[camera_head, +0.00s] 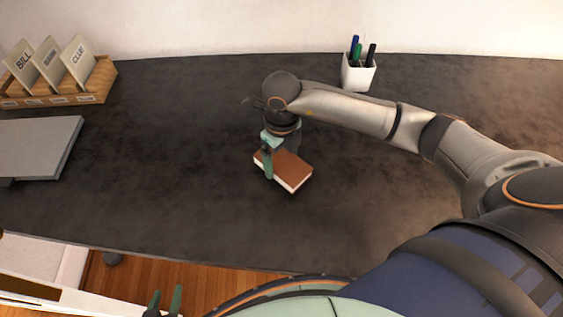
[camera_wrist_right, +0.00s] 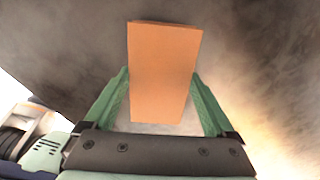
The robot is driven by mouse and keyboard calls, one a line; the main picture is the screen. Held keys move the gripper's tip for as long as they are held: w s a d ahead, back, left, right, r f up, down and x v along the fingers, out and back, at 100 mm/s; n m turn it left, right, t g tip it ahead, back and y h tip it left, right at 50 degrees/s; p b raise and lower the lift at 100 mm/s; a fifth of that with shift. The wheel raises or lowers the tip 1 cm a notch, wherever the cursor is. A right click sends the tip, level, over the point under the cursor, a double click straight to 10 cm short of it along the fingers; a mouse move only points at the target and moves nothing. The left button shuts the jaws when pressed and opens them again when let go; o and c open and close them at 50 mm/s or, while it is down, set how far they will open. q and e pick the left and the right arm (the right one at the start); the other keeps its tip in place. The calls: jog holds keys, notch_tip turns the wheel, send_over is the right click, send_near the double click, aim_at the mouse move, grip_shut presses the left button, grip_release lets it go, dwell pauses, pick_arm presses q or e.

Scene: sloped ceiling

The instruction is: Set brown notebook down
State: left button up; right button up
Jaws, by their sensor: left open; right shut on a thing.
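The brown notebook (camera_head: 287,168) has a brown cover and pale page edges. It is at the middle of the dark desk (camera_head: 170,190) in the head view. My right gripper (camera_head: 268,165) is shut on it, with the fingers at its sides. In the right wrist view the notebook (camera_wrist_right: 163,75) lies between the two green fingers of my right gripper (camera_wrist_right: 163,105). I cannot tell whether the notebook touches the desk. My left gripper (camera_head: 164,300) is open and empty at the bottom, below the desk's front edge.
A white pen cup (camera_head: 358,73) with several pens stands at the back. A wooden card holder (camera_head: 95,88) with upright cards is at the back left. A grey flat object (camera_head: 40,148) lies at the left. The desk around the notebook is clear.

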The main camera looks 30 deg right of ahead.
aim_at(281, 161)
jog(key=shift+f, duration=1.1)
jog(key=shift+f, duration=0.1)
jog(key=shift+f, duration=0.15)
jog(key=o, duration=1.2)
notch_tip(281, 161, up, 12)
jog(key=shift+r, duration=0.25)
